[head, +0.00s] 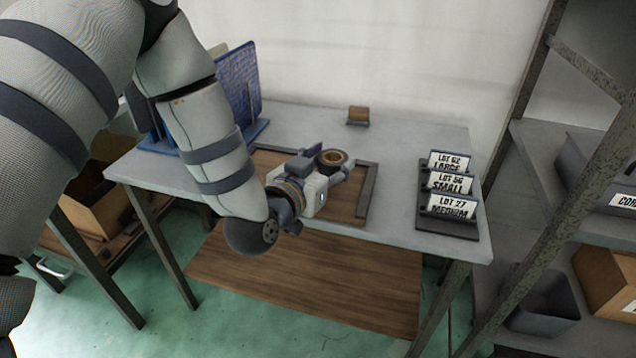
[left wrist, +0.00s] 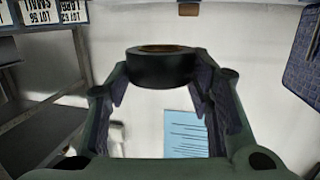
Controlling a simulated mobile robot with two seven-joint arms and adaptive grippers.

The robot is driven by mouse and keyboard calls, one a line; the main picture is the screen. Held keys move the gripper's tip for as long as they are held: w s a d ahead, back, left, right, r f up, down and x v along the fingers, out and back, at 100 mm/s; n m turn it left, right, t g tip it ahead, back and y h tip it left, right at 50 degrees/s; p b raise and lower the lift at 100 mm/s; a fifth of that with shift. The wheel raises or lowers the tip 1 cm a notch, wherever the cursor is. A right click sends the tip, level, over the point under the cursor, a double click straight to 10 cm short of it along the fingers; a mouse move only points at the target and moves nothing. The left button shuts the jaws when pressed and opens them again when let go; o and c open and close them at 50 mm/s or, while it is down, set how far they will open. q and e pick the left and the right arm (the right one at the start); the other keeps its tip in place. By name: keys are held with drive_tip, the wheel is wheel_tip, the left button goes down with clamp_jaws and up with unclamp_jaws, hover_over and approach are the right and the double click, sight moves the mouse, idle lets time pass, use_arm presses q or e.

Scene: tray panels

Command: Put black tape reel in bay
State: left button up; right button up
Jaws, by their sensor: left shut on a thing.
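The black tape reel (head: 333,158), a dark ring with a brown core, is between the fingers of my left gripper (head: 335,168). In the left wrist view the reel (left wrist: 160,68) spans the gap between the two fingertips (left wrist: 160,84), and the gripper is shut on it. In the head view the reel appears over the far part of a brown wooden tray panel (head: 345,208) with a dark edge strip on its right. I cannot tell its height above the panel. My left wrist hides part of the panel. No part is marked as a bay. My right gripper is not in view.
A label rack (head: 448,228) with LOT 62, 56 and 27 cards stands right on the grey table (head: 400,150). A small brown block (head: 358,115) sits at the back. Blue panels (head: 238,85) stand in a rack at left. Metal shelving (head: 560,170) flanks the right.

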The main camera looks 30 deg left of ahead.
sight(323, 168)
use_arm(q)
drive_tip(key=shift+w+a+f, duration=0.25)
drive_tip(key=shift+a+f, duration=0.15)
drive_tip(key=shift+f, duration=0.25)
drive_tip(key=shift+w+a+f, duration=0.2)
drive_tip(key=shift+a+f, duration=0.2)
drive_tip(key=shift+f, duration=0.2)
drive_tip(key=f, duration=0.2)
drive_tip(key=a+f+b, duration=0.1)
drive_tip(key=f, duration=0.1)
drive_tip(key=shift+w, duration=0.15)
drive_tip(key=shift+r, duration=0.1)
drive_tip(key=shift+f, duration=0.2)
drive_tip(key=o, duration=1.1)
